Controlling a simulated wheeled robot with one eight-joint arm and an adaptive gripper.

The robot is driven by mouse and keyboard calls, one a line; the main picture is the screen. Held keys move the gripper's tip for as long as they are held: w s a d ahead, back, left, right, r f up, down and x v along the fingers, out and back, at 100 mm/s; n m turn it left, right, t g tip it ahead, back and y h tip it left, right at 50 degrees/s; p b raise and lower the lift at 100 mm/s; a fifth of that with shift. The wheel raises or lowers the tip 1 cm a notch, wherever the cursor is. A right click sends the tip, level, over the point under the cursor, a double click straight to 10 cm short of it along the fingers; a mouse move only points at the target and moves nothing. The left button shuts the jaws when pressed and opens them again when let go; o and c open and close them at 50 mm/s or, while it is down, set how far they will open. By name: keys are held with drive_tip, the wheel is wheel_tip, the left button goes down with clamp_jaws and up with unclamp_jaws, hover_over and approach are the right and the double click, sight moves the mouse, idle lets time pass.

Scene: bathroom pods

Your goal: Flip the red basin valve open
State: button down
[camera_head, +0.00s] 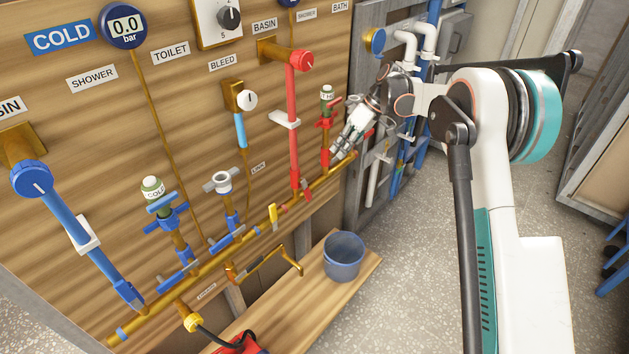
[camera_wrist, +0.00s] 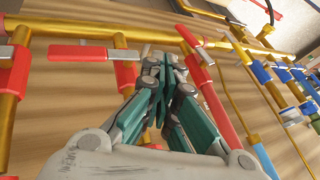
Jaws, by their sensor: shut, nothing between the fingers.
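The red basin pipe (camera_head: 292,110) runs down the wooden panel under the BASIN label, with a red round knob at its top. A small red lever valve (camera_head: 302,187) sits at its foot, near the brass manifold. In the wrist view the same valve (camera_wrist: 190,38) shows just right of the fingertips, with a grey part beside it. My gripper (camera_head: 337,155) is shut and empty, up and to the right of the valve in the head view. Its fingertips (camera_wrist: 163,65) appear apart from the lever; the exact gap is hard to judge.
A neighbouring red pipe with a capped top (camera_head: 326,125) stands close to my gripper. Another red lever (camera_wrist: 82,53) lies left in the wrist view. The brass manifold (camera_head: 240,232) crosses below. Blue cold-side valves (camera_head: 168,215) are to the left. A blue bucket (camera_head: 343,256) stands on the bench.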

sight(306, 190)
drive_tip(key=s+b+x, duration=0.1)
drive_tip(key=x, duration=0.3)
drive_tip(key=b+x, duration=0.2)
drive_tip(key=x, duration=0.2)
drive_tip(key=s+a+r+b+x, duration=0.1)
drive_tip(key=b+x, duration=0.1)
drive_tip(key=x, duration=0.2)
drive_tip(key=shift+s+a+f, duration=0.25)
drive_tip(key=shift+s+f, duration=0.1)
drive_tip(key=shift+f, duration=0.1)
drive_tip(key=shift+s+a+f+p, duration=0.35)
drive_tip(key=shift+s+f, duration=0.1)
drive_tip(key=shift+f, duration=0.15)
drive_tip(key=shift+r, duration=0.15)
